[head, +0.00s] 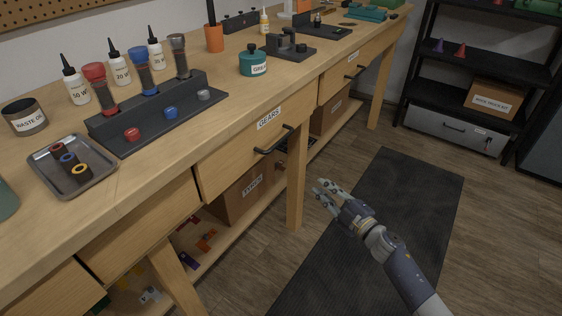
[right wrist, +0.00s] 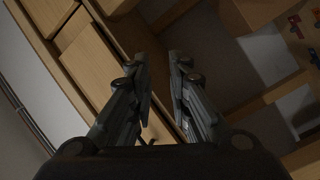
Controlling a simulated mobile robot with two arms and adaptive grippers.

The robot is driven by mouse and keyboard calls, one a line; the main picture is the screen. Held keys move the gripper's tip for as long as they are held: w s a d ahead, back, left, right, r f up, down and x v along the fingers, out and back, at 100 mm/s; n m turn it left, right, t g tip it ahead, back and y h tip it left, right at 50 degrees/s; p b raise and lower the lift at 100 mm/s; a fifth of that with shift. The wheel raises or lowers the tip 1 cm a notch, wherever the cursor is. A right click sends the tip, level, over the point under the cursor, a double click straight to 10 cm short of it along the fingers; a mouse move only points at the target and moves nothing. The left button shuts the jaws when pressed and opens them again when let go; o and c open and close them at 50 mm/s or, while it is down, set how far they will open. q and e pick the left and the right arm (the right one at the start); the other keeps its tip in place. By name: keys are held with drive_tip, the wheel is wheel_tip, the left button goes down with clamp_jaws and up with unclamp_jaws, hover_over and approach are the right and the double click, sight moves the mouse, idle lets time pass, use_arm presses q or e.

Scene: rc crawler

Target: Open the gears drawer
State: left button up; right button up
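The gears drawer (head: 233,162) is a wooden drawer front under the benchtop in the head view, with a "GEARS" label (head: 269,118) at its upper right. Its black bar handle (head: 274,140) sits below the label. The drawer looks shut. My right gripper (head: 322,193) is in front of the bench, to the right of and lower than the handle, apart from it. Its fingers are spread and nothing is between them. The right wrist view shows the same open fingers (right wrist: 161,70) with wooden bench parts beyond. My left gripper is not in view.
The benchtop (head: 215,115) holds a black rack (head: 155,112), a metal tray (head: 72,165) and bottles. A bench leg (head: 296,190) stands right of the gears drawer, and a cardboard box (head: 240,192) is below it. The dark floor mat (head: 385,210) is clear.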

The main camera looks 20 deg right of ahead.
wheel_tip(320, 180, up, 7)
drive_tip(key=a+n+y+b, duration=0.2)
drive_tip(key=n+y+b, duration=0.2)
drive_tip(key=n, duration=0.2)
drive_tip(key=n+g+y+b, duration=0.1)
drive_tip(key=n+y+b, duration=0.2)
drive_tip(key=n, duration=0.2)
approach(280, 141)
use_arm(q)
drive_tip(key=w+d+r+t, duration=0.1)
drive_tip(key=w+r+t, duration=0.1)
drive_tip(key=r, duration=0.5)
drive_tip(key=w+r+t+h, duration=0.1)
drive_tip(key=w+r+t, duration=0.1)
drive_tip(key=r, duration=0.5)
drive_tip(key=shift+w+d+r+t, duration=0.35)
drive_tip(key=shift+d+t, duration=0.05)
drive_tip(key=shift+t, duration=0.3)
use_arm(e)
drive_tip(key=shift+w+d+f+x, duration=0.1)
drive_tip(key=shift+x, duration=1.6)
drive_tip(key=shift+w+d+f+x, duration=0.1)
drive_tip(key=shift+x, duration=1.6)
drive_tip(key=shift+w+f+x, duration=0.1)
drive_tip(key=shift+x, duration=1.6)
drive_tip(key=shift+s, duration=0.15)
clamp_jaws()
